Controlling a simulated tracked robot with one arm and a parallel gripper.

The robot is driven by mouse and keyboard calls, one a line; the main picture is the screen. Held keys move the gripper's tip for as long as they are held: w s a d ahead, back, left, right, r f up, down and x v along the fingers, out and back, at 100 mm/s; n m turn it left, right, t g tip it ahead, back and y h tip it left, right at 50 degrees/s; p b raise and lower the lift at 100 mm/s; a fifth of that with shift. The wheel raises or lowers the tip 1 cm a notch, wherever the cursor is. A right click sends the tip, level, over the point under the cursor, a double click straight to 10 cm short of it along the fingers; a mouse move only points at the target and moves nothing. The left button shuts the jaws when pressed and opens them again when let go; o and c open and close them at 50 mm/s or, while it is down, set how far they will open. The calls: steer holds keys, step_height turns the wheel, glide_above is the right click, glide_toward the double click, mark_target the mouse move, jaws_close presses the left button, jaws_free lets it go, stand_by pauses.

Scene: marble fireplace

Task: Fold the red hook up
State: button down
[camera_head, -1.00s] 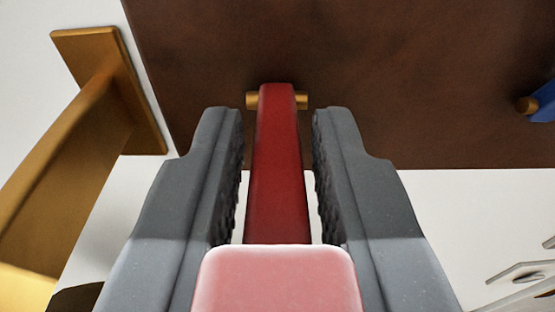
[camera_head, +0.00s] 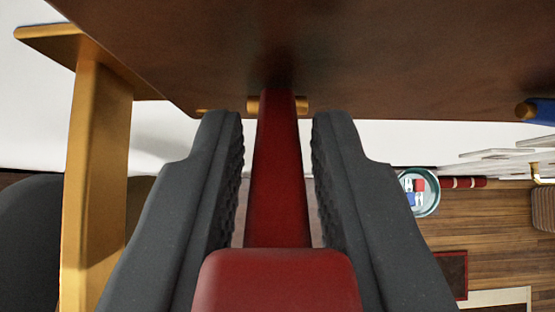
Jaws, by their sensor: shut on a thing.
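The red hook (camera_head: 277,185) hangs from a brass pin (camera_head: 300,105) on the brown wooden board (camera_head: 400,60). Its long arm runs toward the camera and ends in a broad red end (camera_head: 277,280) at the bottom of the view. My gripper (camera_head: 277,125) has its two dark ridged fingers on either side of the hook, shut on it close to the pin. Slim gaps seem to show beside the hook, and the exact contact is hard to see. I see the board steeply, from below.
A gold bracket (camera_head: 95,160) stands close on the left. A blue hook (camera_head: 540,110) on its own brass pin is at the right edge of the board. Below right are a wooden floor (camera_head: 450,220) and a round teal container (camera_head: 419,192) with small things in it.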

steer(key=shift+w+r+g+p, duration=0.1)
steer(key=shift+r+g+p, duration=0.05)
steer(key=shift+g+p, duration=0.2)
stand_by(0.3)
steer(key=c, duration=1.3)
jaws_free()
steer(key=shift+a, duration=0.1)
steer(key=b+v, duration=0.1)
steer(key=v, duration=1.2)
steer(key=shift+s+r, duration=0.15)
steer(key=shift+s, duration=0.1)
